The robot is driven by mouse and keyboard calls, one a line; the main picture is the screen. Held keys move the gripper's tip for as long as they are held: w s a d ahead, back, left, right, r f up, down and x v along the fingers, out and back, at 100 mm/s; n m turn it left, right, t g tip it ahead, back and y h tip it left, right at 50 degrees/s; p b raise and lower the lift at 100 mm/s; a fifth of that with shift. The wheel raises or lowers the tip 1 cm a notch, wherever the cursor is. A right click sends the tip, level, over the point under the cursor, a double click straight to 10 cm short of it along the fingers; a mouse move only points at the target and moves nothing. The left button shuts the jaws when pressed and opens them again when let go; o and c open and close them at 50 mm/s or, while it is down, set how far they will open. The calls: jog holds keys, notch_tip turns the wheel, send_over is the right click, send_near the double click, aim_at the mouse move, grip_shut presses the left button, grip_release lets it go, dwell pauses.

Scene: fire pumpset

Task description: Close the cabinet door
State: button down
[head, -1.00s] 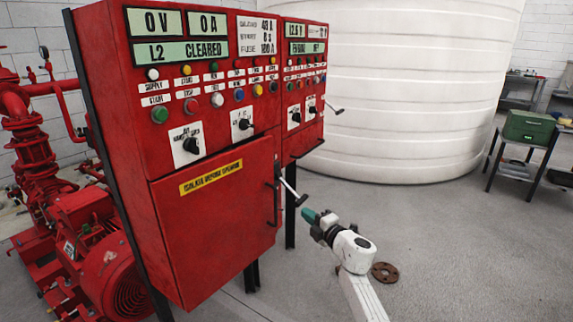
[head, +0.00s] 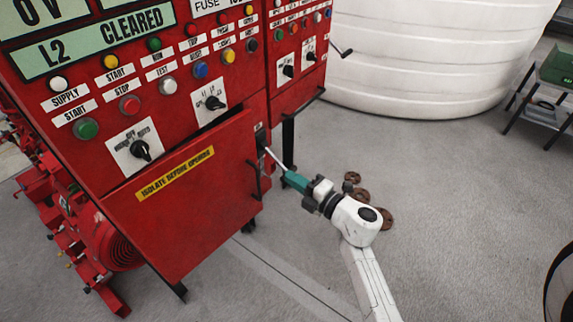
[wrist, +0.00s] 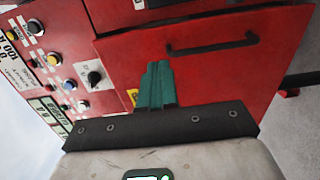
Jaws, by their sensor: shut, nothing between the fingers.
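The cabinet door (head: 180,225) is the red lower panel with a yellow "isolate before opening" label (head: 176,173). It stands slightly ajar, with a dark gap along its top edge. Its black handle (head: 254,180) is near the right edge. My gripper (head: 288,178) has teal fingers, shut and empty, just right of the handle in the head view. In the wrist view, the fingers (wrist: 156,85) point at the red door face (wrist: 235,85), below the handle (wrist: 212,46). I cannot tell whether they touch the door.
A thin metal lever (head: 276,160) sticks out beside the door edge, close to my fingertips. Buttons and rotary switches (head: 140,149) fill the panel above. A white tank (head: 430,60) stands behind. Rusty round flanges (head: 360,195) lie on the floor. Grey floor to the right is mostly clear.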

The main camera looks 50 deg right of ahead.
aim_at(254, 153)
jog(key=w, duration=0.4)
jog(key=w+b, duration=0.1)
jog(key=w, duration=0.3)
jog(key=w+d, duration=0.1)
jog(key=w, duration=0.3)
jog(key=shift+w+b, duration=0.25)
jog(key=shift+b, duration=0.1)
